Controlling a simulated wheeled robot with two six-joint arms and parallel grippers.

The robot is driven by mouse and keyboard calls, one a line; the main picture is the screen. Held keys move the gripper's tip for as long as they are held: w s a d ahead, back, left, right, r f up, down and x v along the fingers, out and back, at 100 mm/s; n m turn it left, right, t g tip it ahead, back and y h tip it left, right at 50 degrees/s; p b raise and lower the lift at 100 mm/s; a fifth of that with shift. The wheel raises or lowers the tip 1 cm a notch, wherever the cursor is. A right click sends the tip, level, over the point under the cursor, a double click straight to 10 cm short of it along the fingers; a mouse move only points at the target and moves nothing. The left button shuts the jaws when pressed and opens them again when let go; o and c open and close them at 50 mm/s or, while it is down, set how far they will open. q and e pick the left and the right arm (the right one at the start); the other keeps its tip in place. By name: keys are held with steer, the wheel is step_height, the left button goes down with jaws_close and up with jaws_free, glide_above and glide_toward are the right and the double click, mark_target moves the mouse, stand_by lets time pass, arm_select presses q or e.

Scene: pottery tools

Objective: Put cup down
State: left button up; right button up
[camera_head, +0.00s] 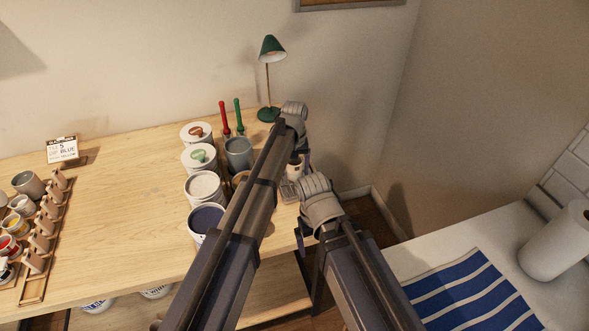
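A small pale cup (294,170) is at the right end of the wooden table (120,185), partly hidden behind my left arm. My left gripper (304,162) points down right beside the cup. Its fingers are mostly covered, so I cannot tell whether they grip the cup, or whether the cup rests on the table. My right gripper (301,240) hangs lower, near the table's right edge. Its fingertips are small and partly hidden by my arm, and I see nothing held in it.
Several paint cans, including a dark blue one (206,218), stand just left of my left arm. A green lamp (272,48) is behind. A rack of jars (42,240) is at left. A striped cloth (470,296) and paper roll (556,240) lie right.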

arm_select(q)
steer(key=shift+o, duration=1)
step_height(320, 180, up, 12)
steer(key=p, duration=1.2)
steer(key=shift+r, duration=0.2)
